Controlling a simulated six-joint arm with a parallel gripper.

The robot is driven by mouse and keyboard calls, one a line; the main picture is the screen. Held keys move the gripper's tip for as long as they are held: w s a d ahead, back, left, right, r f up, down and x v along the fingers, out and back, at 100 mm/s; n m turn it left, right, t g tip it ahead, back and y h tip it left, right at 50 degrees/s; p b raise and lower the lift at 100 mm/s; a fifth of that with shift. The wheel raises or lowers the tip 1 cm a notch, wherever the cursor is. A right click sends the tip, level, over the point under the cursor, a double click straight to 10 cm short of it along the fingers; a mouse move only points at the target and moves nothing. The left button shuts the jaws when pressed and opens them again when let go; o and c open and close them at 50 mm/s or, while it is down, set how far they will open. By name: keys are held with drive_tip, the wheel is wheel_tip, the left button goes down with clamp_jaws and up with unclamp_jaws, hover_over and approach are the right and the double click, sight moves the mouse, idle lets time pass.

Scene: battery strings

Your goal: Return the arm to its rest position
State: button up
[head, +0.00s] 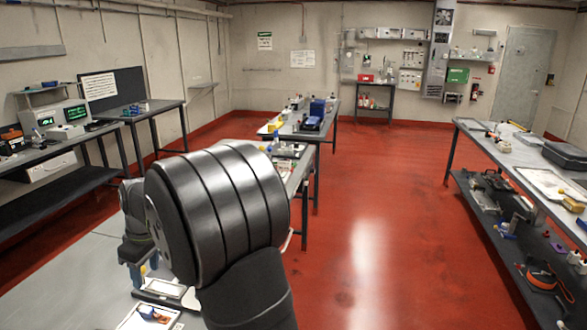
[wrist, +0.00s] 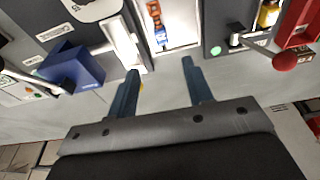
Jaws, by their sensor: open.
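My gripper (wrist: 165,78) is open in the wrist view, with its two blue-grey fingers apart and nothing between them. It is over a grey work surface (wrist: 165,100). Beyond the fingertips is a white-framed tray (wrist: 180,40) with an orange and blue item (wrist: 156,22) in it. In the head view my black arm fills the lower middle and hides part of the bench; the gripper's fingertips cannot be made out there.
In the wrist view a blue box (wrist: 75,68) lies left and a red-knobbed lever (wrist: 285,58) stands right, both near the fingers. In the head view a side bench (head: 535,175) stands right, another table (head: 300,130) lies ahead, and the red floor (head: 385,200) between them is clear.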

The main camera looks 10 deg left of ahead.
sight(150, 311)
drive_tip(key=a+f, duration=0.1)
drive_tip(key=f, duration=0.8)
drive_tip(key=a+f, duration=0.1)
drive_tip(key=f, duration=0.3)
drive_tip(key=shift+a+f, duration=0.25)
drive_tip(key=shift+a, duration=0.1)
drive_tip(key=shift+r, duration=0.1)
drive_tip(key=d+r, duration=0.2)
drive_tip(key=r, duration=0.7)
drive_tip(key=d+r, duration=0.2)
drive_tip(key=r, duration=0.6)
drive_tip(key=a+f, duration=0.1)
drive_tip(key=f, duration=0.4)
drive_tip(key=a+f, duration=0.1)
drive_tip(key=f, duration=0.5)
drive_tip(key=a+f, duration=0.2)
drive_tip(key=f, duration=0.4)
wheel_tip(150, 311, up, 9)
drive_tip(key=w, duration=0.2)
drive_tip(key=w+f, duration=0.1)
drive_tip(key=w, duration=0.4)
drive_tip(key=shift+w+a+f, duration=0.35)
drive_tip(key=shift+w+a, duration=0.05)
drive_tip(key=shift+f, duration=0.75)
